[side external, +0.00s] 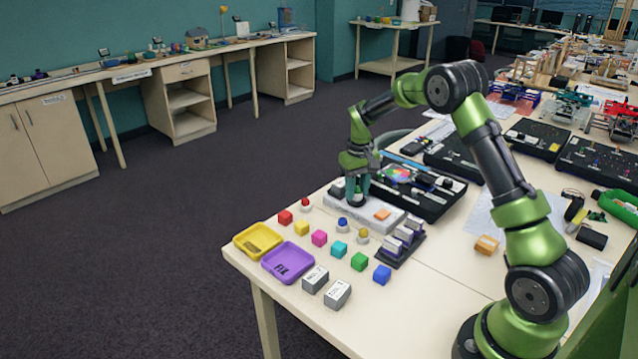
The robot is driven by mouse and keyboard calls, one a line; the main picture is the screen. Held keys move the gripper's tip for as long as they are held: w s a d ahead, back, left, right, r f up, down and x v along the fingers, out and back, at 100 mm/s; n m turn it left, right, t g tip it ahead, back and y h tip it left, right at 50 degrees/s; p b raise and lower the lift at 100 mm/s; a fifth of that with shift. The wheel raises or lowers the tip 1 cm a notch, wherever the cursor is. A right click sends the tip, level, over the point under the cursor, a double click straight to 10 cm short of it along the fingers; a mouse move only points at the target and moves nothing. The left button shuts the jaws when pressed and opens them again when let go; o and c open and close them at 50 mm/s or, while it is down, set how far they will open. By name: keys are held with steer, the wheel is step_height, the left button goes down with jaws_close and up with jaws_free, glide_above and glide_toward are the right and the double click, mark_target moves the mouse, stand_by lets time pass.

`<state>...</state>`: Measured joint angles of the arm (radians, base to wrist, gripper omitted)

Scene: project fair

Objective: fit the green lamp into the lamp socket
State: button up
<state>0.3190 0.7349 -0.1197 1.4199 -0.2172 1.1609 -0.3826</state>
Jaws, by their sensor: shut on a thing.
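My gripper (357,191) points down over the white board (336,203) near the table's left part, with its fingers shut. The green lamp is not seen apart on the table. What is between the fingers is small and dark here, and the fingers mostly cover it; I take it to be the green lamp. The lamp socket cannot be made out under the gripper. I cannot tell whether the lamp touches the board.
Red (305,204), blue (342,223) and yellow (363,236) lamps stand in front of the board. Several coloured cubes, a yellow tray (240,243), a purple tray (270,265) and a dark rack (409,253) lie nearby. A black case (437,203) is behind.

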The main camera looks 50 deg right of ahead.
steer(key=shift+f, duration=0.35)
steer(key=o, duration=1.5)
steer(key=shift+r, duration=3.55)
